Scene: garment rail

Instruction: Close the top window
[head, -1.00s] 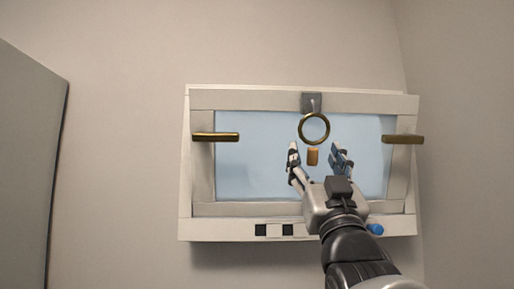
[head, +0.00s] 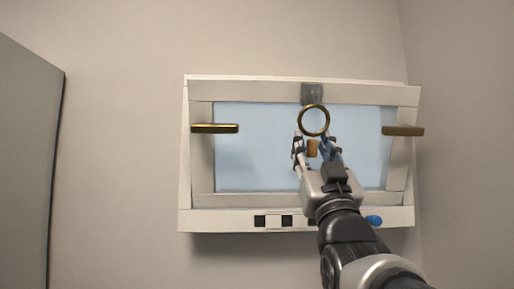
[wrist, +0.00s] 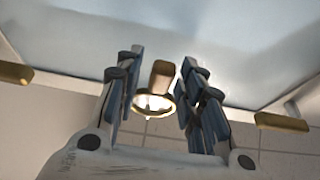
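The top window (head: 204,160) has a white frame and a pale blue pane, and it is set on the wall. A gold ring (head: 314,120) hangs from a grey bracket (head: 312,93) at its top middle. A small orange-brown piece (head: 312,148) shows just below the ring. My gripper (head: 314,138) is in front of the pane, just below the ring, with its fingers on either side of this piece. In the wrist view, the ring (wrist: 153,118) and brown piece (wrist: 162,76) lie between the parted fingers (wrist: 160,62), with gaps on both sides. I cannot tell whether the window is ajar.
Gold bar handles stick out at the left (head: 215,128) and right (head: 403,131) of the frame. The lower ledge carries black squares (head: 287,221) and a blue knob (head: 374,220). A grey panel (head: 28,170) stands at the far left. The wall between is clear.

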